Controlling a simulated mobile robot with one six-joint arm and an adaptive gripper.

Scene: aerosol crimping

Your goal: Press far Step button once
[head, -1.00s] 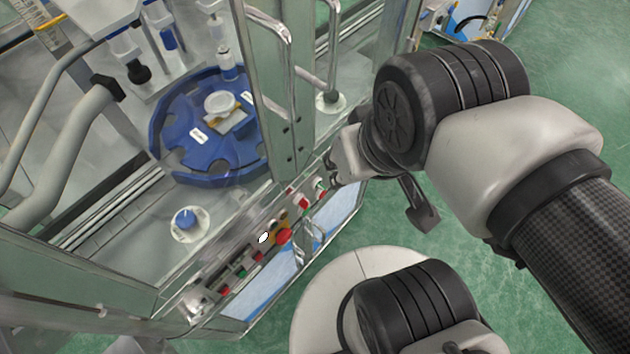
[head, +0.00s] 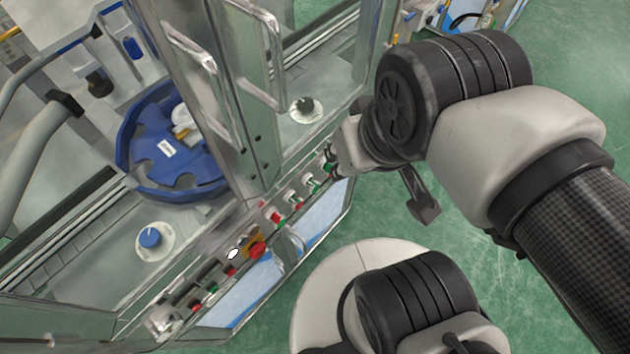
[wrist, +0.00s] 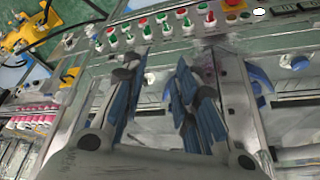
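The control panel (head: 245,262) runs along the front edge of the machine, with red and green buttons and switches. I cannot read any label, so I cannot tell which is the far Step button. My gripper (head: 332,163) is close to the panel's far end; contact cannot be told. In the wrist view, my gripper (wrist: 163,62) shows two blue-padded fingers spread apart with nothing held between them. Several green and red controls (wrist: 129,38) lie beyond the fingertips.
A red mushroom button on yellow (head: 257,249) is midway along the panel. Glass doors with metal handles (head: 262,50) stand above it. A blue rotary table (head: 165,175) and blue knob (head: 150,237) are inside. Green floor (head: 490,270) is open at right.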

